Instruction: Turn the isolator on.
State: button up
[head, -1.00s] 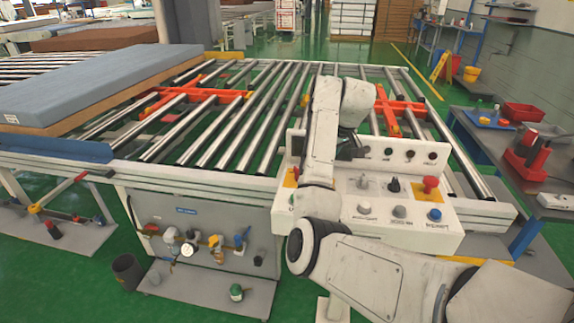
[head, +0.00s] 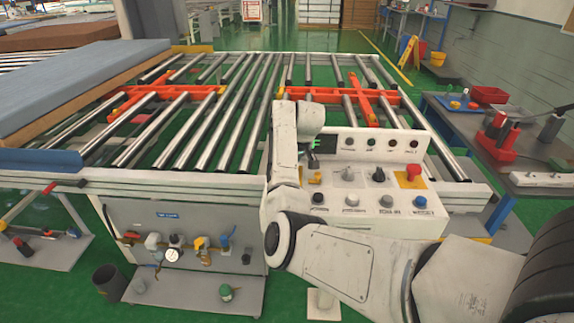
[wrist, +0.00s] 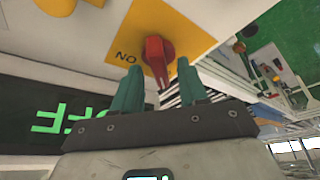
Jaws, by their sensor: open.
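The isolator is a red rotary handle (wrist: 157,50) on a yellow plate (wrist: 185,25), in the wrist view. An ON marking, seen upside down, lies by the handle. My gripper (wrist: 159,67) is open, with its two green fingers pointing at the handle. The handle's narrow end shows in the gap between them; I cannot tell whether they touch it. A dark display (wrist: 50,115) beside the plate shows green upside-down letters, partly hidden, that look like OFF. In the head view my gripper (head: 313,165) is at the left end of the white control box (head: 385,150), and the isolator is mostly hidden.
The control box carries a red emergency button (head: 413,172), a black selector knob (head: 378,176) and a blue button (head: 419,202). A roller conveyor (head: 215,120) stands behind it. A blue mattress (head: 75,85) lies at left. A grey workbench (head: 510,150) stands at right.

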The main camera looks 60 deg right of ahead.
jog(key=shift+w+f, duration=0.1)
jog(key=shift+f, duration=0.35)
grip_shut()
